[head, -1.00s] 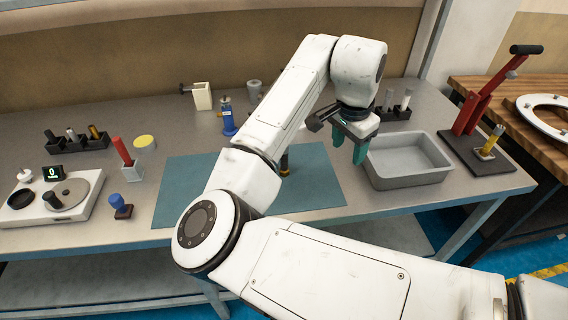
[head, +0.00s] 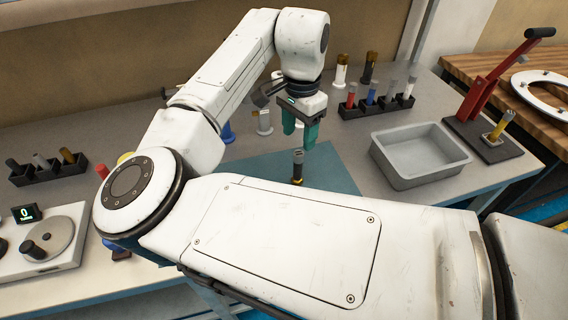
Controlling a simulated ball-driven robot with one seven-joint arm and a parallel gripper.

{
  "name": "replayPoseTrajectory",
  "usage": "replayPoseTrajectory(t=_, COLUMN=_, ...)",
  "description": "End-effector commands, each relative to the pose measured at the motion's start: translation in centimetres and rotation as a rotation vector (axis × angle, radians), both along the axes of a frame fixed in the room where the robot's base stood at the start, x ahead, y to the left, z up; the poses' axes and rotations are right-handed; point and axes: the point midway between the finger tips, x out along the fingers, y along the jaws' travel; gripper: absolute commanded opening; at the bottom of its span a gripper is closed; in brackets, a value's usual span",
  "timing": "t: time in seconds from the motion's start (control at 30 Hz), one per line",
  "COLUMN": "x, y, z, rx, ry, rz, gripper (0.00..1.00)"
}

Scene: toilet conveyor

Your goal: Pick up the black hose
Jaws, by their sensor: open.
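A dark upright cylinder with a brass-coloured lower end (head: 297,167) stands on the teal mat (head: 338,178); it may be the black hose. Another upright black piece with a brass-coloured top (head: 370,67) stands at the back of the table, so I cannot tell for sure which is the hose. My gripper (head: 300,127) points down with its green fingers apart and empty. In the head view it appears just above the cylinder on the mat, apart from it. My arm hides much of the mat and the table front.
A grey tray (head: 418,180) stands right of the mat. A rack (head: 376,108) with several coloured pieces is behind it. A red lever press (head: 485,90) stands farther right. A dark rack (head: 48,172) and a white scale-like device (head: 50,245) are at left.

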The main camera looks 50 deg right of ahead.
Motion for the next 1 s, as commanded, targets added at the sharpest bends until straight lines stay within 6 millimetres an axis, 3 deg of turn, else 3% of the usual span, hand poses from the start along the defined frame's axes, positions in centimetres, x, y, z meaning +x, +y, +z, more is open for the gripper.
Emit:
replayPoseTrajectory(t=0.3, x=-0.1, y=0.1, z=-4.3, rx=0.001, ry=0.002, rz=0.002, gripper=0.57)
replayPoseTrajectory(t=0.57, x=-0.2, y=0.1, z=-6.2, rx=0.001, ry=0.002, rz=0.001, gripper=0.57)
replayPoseTrajectory(t=0.83, x=-0.7, y=0.4, z=-9.9, rx=0.001, ry=0.003, rz=0.001, gripper=0.57)
replayPoseTrajectory(t=1.0, x=-0.6, y=0.4, z=-10.7, rx=0.0, ry=0.001, rz=0.001, gripper=0.57)
